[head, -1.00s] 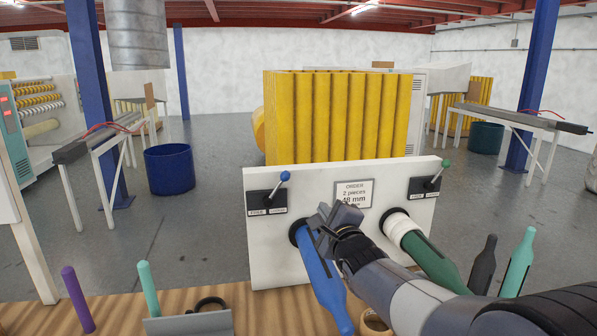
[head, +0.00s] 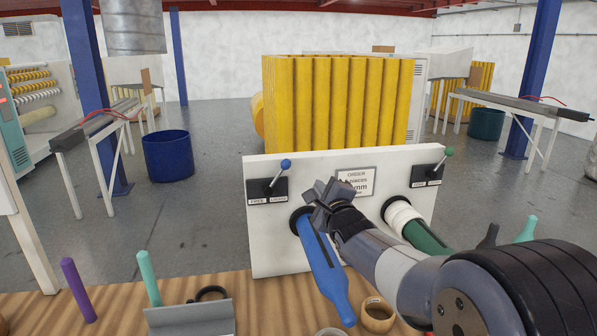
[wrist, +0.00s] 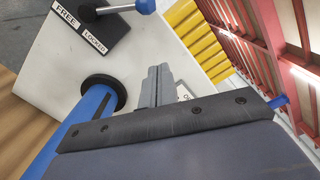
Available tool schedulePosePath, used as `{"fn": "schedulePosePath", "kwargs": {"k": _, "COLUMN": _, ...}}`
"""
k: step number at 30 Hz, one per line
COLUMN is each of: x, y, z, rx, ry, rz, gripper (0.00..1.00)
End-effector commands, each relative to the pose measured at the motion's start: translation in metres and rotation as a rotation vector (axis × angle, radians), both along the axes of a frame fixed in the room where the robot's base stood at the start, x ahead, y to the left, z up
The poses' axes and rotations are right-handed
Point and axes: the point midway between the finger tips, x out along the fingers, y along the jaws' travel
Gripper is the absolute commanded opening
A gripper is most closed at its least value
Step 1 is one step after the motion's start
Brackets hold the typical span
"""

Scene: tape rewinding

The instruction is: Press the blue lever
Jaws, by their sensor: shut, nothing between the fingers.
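The blue lever, a thin rod with a blue ball knob (head: 286,163), sits on a black plate marked FREE and LOCKED (head: 267,190) at the upper left of the white panel (head: 300,255). The rod leans up and to the right. In the wrist view the blue knob (wrist: 145,6) is at the top edge. My gripper (head: 330,195) is shut and empty, in front of the panel, right of and below the lever and apart from it. In the wrist view its closed fingers (wrist: 157,84) point at the panel. The order sign (head: 355,182) is partly hidden by my gripper.
A blue shaft (head: 325,275) sticks out of the panel just below my gripper. A green shaft (head: 425,238) with a white roll (head: 402,217) and a green-knobbed lever (head: 448,152) are on the right. Pegs and rings stand on the wooden table (head: 265,290).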

Motion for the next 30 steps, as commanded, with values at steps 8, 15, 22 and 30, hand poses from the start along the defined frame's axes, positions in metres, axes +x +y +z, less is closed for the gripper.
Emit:
{"fn": "schedulePosePath", "kwargs": {"k": 8, "x": 0.047, "y": 0.017, "z": 0.002, "rx": 0.000, "ry": 0.002, "rz": 0.001, "gripper": 0.00}}
{"fn": "schedulePosePath", "kwargs": {"k": 15, "x": 0.056, "y": 0.043, "z": 0.012, "rx": 0.002, "ry": -0.001, "rz": 0.004, "gripper": 0.00}}
{"fn": "schedulePosePath", "kwargs": {"k": 22, "x": 0.055, "y": 0.055, "z": 0.017, "rx": 0.000, "ry": 0.000, "rz": 0.001, "gripper": 0.00}}
{"fn": "schedulePosePath", "kwargs": {"k": 30, "x": 0.055, "y": 0.057, "z": 0.017, "rx": 0.001, "ry": 0.000, "rz": 0.000, "gripper": 0.00}}
